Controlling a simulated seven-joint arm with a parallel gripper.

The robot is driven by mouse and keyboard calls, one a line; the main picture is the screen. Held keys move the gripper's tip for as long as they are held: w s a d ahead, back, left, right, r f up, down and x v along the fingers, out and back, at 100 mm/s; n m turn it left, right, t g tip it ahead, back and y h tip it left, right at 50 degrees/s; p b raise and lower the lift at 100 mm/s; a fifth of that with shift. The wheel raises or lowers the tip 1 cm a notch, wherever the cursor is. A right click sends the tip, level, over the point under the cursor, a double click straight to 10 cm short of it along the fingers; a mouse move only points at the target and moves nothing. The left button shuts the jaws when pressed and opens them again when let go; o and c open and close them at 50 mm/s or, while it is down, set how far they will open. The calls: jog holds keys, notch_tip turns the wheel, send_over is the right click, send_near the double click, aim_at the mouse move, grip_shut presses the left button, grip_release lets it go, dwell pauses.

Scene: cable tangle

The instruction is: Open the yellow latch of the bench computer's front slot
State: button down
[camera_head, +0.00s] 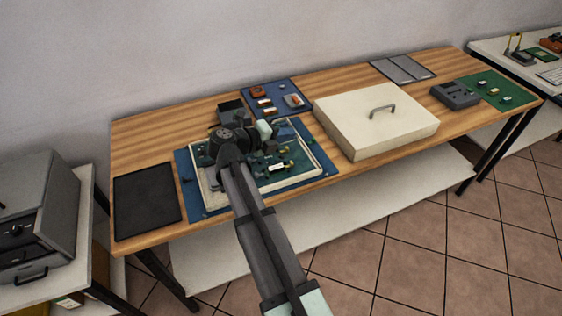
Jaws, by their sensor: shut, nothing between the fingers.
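The bench computer (209,198) is an open, pale-rimmed tray with a green circuit board, lying on a blue mat. A small yellowish-green part (289,164) shows near the board's front right, beside a white block (277,168). It may be the yellow latch, but it is too small to tell whether it is open or closed. My gripper (270,147) is over the middle of the board, behind and left of that part. It is shut and empty. Its fingertips are small and dark against the board, and my arm covers the board's left middle.
A cream lid with a handle (365,119) lies right of the computer. A black mat (146,201) is at the left. A dark bin (231,111) and a blue tray of small parts (284,91) stand behind. Bare wood shows at the back left.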

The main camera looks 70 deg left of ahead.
aim_at(287, 167)
jog(key=s+d+f, duration=0.1)
jog(key=s, duration=0.2)
jog(key=s+f+g+h, duration=0.1)
jog(key=s, duration=0.3)
jog(key=s+d+f+g+h, duration=0.1)
jog(key=s, duration=0.3)
jog(key=shift+s+d+m, duration=0.1)
jog(key=shift+d+m, duration=0.2)
jog(key=shift+m, duration=0.1)
jog(key=x, duration=1)
jog(key=shift+s+f, duration=0.15)
jog(key=shift+w, duration=1.05)
jog(key=v, duration=1)
jog(key=shift+r, duration=0.2)
